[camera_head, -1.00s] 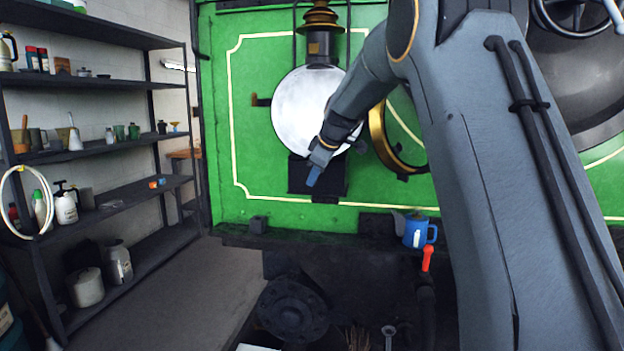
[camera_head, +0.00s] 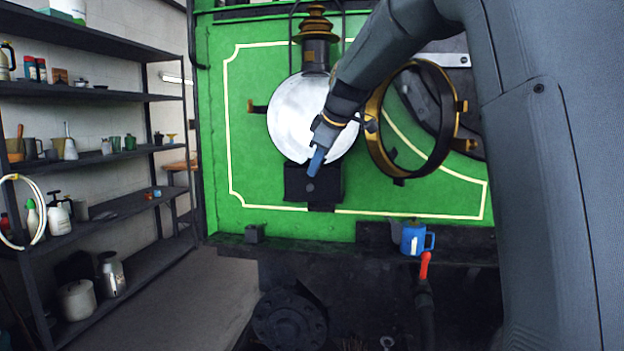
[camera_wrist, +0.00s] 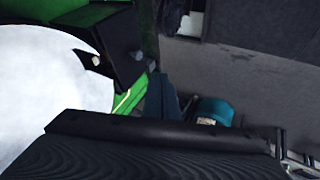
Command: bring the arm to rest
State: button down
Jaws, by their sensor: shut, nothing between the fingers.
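My gripper (camera_head: 317,161) points down in front of the lower part of the round white lamp face (camera_head: 297,118) on the green tram front (camera_head: 245,175). Its blue fingertips are together and hold nothing. The dark bracket under the lamp (camera_head: 327,190) is just behind and below the fingertips. In the wrist view the white lamp face (camera_wrist: 45,90) fills the left side, close to the dark wrist body. My arm comes down from the upper right and hides part of the tram front. I cannot tell whether the fingertips touch the lamp or bracket.
A brass-rimmed ring (camera_head: 372,125) stands open right of the lamp. Loaded shelves (camera_head: 95,92) line the left wall; the floor (camera_head: 195,300) between is clear.

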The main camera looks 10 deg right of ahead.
jog(key=s+a+f+m+g, duration=0.1)
jog(key=s+f+m+g, duration=0.4)
jog(key=s+f, duration=1.35)
jog(key=s+f+m+g+h, duration=0.1)
jog(key=s+f+m, duration=0.2)
jog(key=s+f, duration=0.4)
jog(key=s+f+m+g, duration=0.1)
jog(key=s+f+m, duration=0.2)
jog(key=s+f, duration=0.5)
jog(key=s, duration=0.5)
jog(key=shift+a+m+h, duration=0.25)
jog(key=shift+m+h, duration=0.15)
